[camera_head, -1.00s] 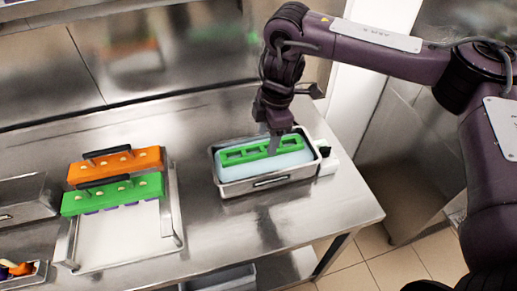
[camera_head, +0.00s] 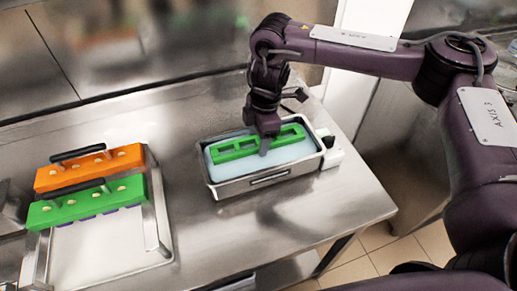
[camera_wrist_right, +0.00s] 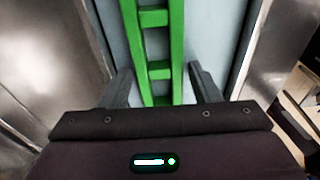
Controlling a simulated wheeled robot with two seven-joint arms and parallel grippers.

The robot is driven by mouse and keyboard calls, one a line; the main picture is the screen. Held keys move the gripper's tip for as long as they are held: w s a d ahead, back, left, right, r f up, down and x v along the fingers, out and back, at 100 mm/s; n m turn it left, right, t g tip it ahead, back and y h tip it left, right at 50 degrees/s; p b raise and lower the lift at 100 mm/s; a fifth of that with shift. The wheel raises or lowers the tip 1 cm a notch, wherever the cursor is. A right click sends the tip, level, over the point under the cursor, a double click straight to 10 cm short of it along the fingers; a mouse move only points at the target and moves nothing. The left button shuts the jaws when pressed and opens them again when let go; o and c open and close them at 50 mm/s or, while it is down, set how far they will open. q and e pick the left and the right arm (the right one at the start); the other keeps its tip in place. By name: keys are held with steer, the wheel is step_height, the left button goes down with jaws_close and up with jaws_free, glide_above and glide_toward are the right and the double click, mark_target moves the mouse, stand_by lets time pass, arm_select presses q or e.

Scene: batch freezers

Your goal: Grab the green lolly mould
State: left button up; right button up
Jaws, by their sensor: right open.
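A long green open frame (camera_head: 232,155), divided into several cells, lies in a metal tank (camera_head: 238,191) of pale blue liquid. My right gripper (camera_head: 264,149) points down over its middle. In the right wrist view the open fingers (camera_wrist_right: 163,88) stand on either side of the green frame (camera_wrist_right: 159,70), with gaps visible; how deep they reach is unclear. A second green thing, a green lolly mould (camera_head: 80,207) with a dark handle and pale round spots on top, stands on a rack at the left. My left gripper is not in view.
An orange mould (camera_head: 88,172) with a dark handle stands just behind the green one on the metal rack (camera_head: 165,225). A white box (camera_head: 332,154) adjoins the tank's right end. The steel table (camera_head: 215,240) is clear between rack and tank. A wall is behind.

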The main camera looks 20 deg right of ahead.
steer(key=f+p, duration=0.1)
steer(key=f, duration=0.3)
steer(key=shift+a+f, duration=0.15)
steer(key=shift+a, duration=0.05)
steer(key=shift+c, duration=0.5)
steer(key=c, duration=0.7)
steer(key=shift+c, duration=0.6)
